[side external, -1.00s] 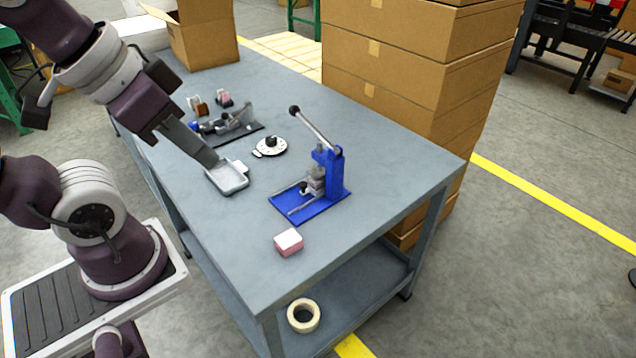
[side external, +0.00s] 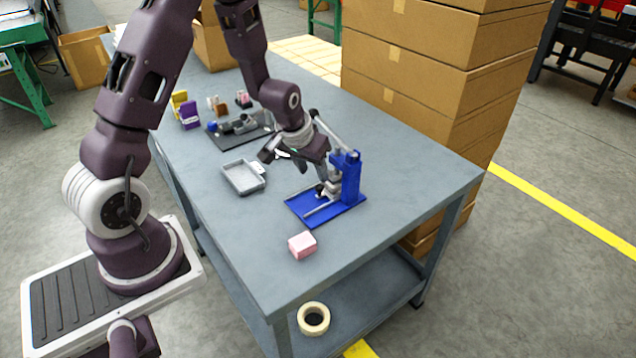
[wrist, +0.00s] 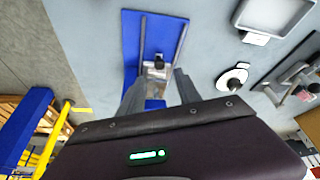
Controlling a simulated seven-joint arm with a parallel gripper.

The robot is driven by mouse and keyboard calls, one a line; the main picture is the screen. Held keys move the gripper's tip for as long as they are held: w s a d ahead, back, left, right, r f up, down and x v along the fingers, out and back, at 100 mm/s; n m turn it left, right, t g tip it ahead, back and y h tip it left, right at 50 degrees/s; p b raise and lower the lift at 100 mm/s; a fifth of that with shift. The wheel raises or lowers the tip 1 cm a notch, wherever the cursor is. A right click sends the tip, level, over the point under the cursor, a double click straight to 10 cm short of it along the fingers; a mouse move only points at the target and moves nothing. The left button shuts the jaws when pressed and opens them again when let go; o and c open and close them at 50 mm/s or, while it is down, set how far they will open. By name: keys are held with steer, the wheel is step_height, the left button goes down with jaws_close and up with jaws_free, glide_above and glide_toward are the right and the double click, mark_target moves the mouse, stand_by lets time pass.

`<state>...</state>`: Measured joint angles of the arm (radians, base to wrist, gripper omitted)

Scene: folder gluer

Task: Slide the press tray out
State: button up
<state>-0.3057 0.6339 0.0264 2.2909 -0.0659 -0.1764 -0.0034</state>
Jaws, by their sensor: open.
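The blue press (side external: 348,180) stands near the right end of the grey table, its lever raised. Its blue base carries two metal rails and a silver carriage with a black knob (wrist: 158,62); I cannot tell the press tray apart from this carriage. My gripper (side external: 322,178) points down over the rails, close to the carriage. In the wrist view its open fingers (wrist: 160,86) stand on either side of the carriage's near part, with a visible gap. Contact cannot be told. A shallow grey tray (side external: 229,184) lies apart, left of the press.
A pink-and-white block (side external: 302,245) lies in front of the press. A white disc with a black knob (wrist: 232,80) lies between press and fixture. A black fixture (side external: 215,135) and purple and yellow items (side external: 188,116) are farther back. Stacked cartons (side external: 420,100) stand behind the table.

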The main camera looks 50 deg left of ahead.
mark_target(319, 186)
steer(key=x, duration=0.6)
steer(key=shift+w+f, duration=0.1)
steer(key=shift+f, duration=0.3)
jaws_close()
stand_by(0.9)
